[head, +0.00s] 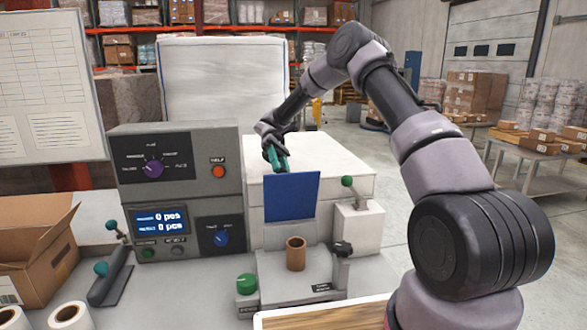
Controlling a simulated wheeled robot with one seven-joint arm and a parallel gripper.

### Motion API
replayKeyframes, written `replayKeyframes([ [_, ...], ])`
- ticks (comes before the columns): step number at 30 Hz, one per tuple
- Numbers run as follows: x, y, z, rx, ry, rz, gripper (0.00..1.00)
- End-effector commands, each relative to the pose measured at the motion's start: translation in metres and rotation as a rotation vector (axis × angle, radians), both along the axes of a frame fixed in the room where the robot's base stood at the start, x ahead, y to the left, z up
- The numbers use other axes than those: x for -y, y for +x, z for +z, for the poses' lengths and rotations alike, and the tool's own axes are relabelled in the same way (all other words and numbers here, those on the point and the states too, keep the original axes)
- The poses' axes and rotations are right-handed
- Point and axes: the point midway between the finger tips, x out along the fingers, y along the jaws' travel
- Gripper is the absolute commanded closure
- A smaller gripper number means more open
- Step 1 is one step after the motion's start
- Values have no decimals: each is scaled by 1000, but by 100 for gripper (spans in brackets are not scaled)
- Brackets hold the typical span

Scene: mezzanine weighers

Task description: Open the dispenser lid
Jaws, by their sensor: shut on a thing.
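The dispenser is a white box (345,160) on the grey bench, with a dark blue panel (291,196) standing upright at its front. A teal bar-like handle (274,158) is at the top left of the box, just above the blue panel's upper edge. My gripper (272,143) reaches over from behind and is shut on this teal handle. My fingers are small and dark here, so the exact contact is hard to see. I cannot tell which part is the lid, or whether it is raised. A brown cup (296,253) stands below the blue panel.
A grey control console (180,190) with dials and a display stands to the left. A lever with teal knobs (112,270), a cardboard box (35,250) and white rolls (68,315) lie further left.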

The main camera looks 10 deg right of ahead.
Motion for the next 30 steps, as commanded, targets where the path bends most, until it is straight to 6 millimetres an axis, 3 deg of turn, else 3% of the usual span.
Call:
replayKeyframes([
  [14, -5, 0, -1, -15, -1, 1, 100],
  [15, -5, 0, -1, -14, -1, 1, 53],
  [17, -5, 0, -1, -15, -2, 0, 31],
  [30, 1, 0, 1, 4, -1, 1, 31],
])
